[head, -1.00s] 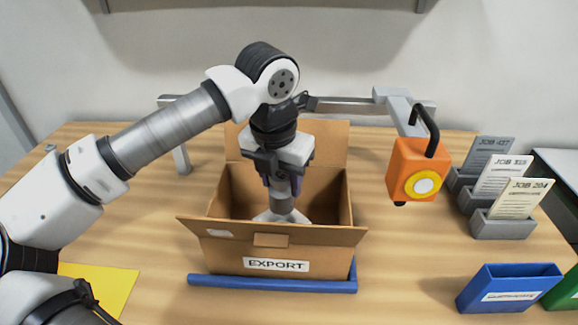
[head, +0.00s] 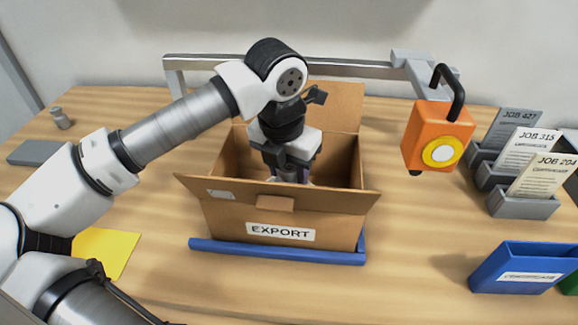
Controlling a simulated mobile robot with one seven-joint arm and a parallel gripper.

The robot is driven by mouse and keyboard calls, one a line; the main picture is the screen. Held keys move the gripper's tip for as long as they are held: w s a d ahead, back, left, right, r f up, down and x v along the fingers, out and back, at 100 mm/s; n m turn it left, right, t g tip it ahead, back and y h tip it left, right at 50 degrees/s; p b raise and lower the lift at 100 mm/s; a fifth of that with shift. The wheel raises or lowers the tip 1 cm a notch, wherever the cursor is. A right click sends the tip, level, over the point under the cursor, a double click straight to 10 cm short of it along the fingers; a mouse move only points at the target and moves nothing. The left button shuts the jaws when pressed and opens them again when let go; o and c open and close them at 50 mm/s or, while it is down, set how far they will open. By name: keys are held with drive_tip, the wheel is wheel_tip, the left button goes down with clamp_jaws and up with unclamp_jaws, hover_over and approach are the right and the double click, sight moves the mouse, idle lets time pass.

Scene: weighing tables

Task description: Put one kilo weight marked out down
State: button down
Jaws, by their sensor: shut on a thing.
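My gripper (head: 290,176) points straight down inside the open cardboard box (head: 240,218) labelled EXPORT. It is shut on the grey metal weight, which showed between its fingers a moment ago. The weight is now hidden behind the box's front wall, and so are most of the fingertips. I cannot tell whether the weight touches the box floor, and no mark on it can be read. The box flaps stand open.
A blue corner rail (head: 280,256) borders the box. An orange device (head: 425,140) hangs from a grey frame (head: 350,68) to its right. Job card holders (head: 524,206) and a blue bin (head: 500,270) stand right. A small metal weight (head: 61,119), grey plate (head: 36,152) and yellow sheet (head: 110,248) lie left.

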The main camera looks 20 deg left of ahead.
drive_tip(key=shift+f+b, duration=0.3)
drive_tip(key=c, duration=0.8)
unclamp_jaws()
drive_tip(key=shift+o, duration=0.2)
drive_tip(key=shift+r, duration=0.1)
drive_tip(key=shift+r+p, duration=0.5)
drive_tip(key=shift+p, duration=0.2)
wheel_tip(320, 180, up, 11)
drive_tip(key=s+b, duration=0.1)
drive_tip(key=b, duration=0.1)
drive_tip(key=shift+s+r, duration=0.2)
drive_tip(key=shift+s, duration=0.2)
drive_tip(key=shift+a, duration=0.1)
